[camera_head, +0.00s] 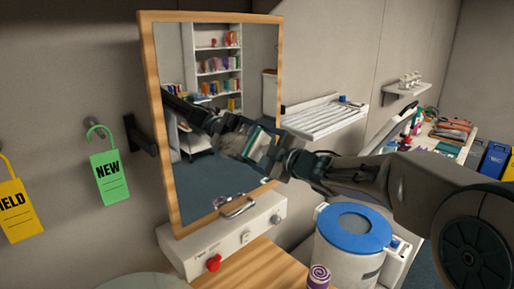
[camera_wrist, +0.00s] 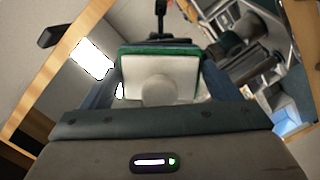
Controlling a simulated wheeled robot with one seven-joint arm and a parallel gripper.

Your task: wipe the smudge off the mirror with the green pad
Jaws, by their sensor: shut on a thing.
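The mirror (camera_head: 205,190) is a tall pane in a wooden frame, mounted on the wall; its frame also shows in the wrist view (camera_wrist: 60,62). My gripper (camera_head: 283,160) is at the mirror's right side, in front of the glass. In the wrist view my gripper (camera_wrist: 158,85) is shut on the pad (camera_wrist: 160,50), which has a green edge and a white back with a round knob. The pad faces the glass; I cannot tell whether it touches. I cannot make out the smudge. My arm's reflection shows in the glass.
A white panel with a red knob (camera_head: 214,263) and a metal handle sits below the mirror. A blue-lidded bin (camera_head: 352,250) stands below my arm. A purple roll (camera_head: 319,277) is on the wooden top. Green (camera_head: 110,178) and yellow (camera_head: 20,210) tags hang at left.

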